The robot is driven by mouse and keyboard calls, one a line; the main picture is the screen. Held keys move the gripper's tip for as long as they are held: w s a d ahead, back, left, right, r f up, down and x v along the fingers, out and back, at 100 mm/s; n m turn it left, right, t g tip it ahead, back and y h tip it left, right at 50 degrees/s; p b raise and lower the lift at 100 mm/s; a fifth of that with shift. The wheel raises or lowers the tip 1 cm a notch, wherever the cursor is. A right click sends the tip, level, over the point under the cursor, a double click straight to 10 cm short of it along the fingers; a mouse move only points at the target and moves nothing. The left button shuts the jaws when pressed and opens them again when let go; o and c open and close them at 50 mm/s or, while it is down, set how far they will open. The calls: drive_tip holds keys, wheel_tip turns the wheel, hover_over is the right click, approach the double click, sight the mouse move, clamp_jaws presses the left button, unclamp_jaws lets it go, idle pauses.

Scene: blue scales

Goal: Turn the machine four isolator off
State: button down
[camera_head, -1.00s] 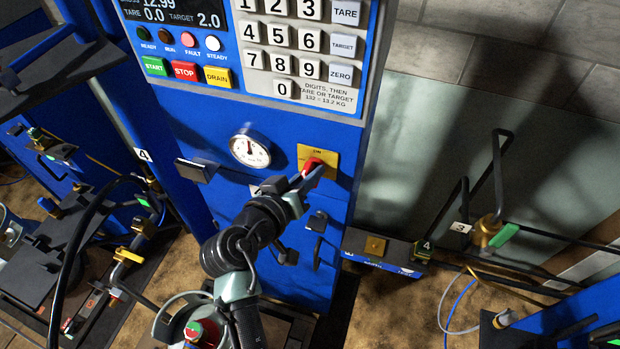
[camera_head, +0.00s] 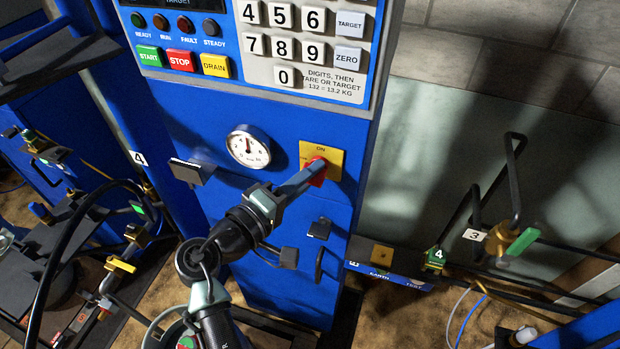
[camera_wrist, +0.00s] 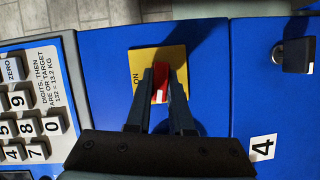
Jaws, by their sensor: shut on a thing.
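The isolator is a yellow plate (camera_head: 334,154) with a red handle (camera_head: 318,168) on the blue cabinet front, below the keypad. ON is printed at the plate's top edge; a small word at its left is too small to read surely. My gripper (camera_head: 309,174) is at the plate, its fingers shut on the red handle. In the wrist view, the red handle (camera_wrist: 160,84) stands between the two dark fingers and lies roughly crosswise to the ON side of the plate (camera_wrist: 145,62). The fingers hide part of the handle. A 4 label (camera_wrist: 263,147) is on the cabinet.
A round pressure gauge (camera_head: 248,146) and a dark bracket (camera_head: 190,171) are left of the isolator. START, STOP and DRAIN buttons (camera_head: 181,61) and the keypad (camera_head: 285,45) are above. A bent black handle (camera_head: 514,180) and pipes stand at the right.

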drive_tip(key=shift+n+t+h+b, duration=0.3)
drive_tip(key=shift+n+b, duration=0.05)
drive_tip(key=shift+n, duration=0.55)
drive_tip(key=c, duration=0.8)
unclamp_jaws()
drive_tip(key=b+v, duration=0.3)
drive_tip(key=v, duration=1)
drive_tip(key=shift+w, duration=0.1)
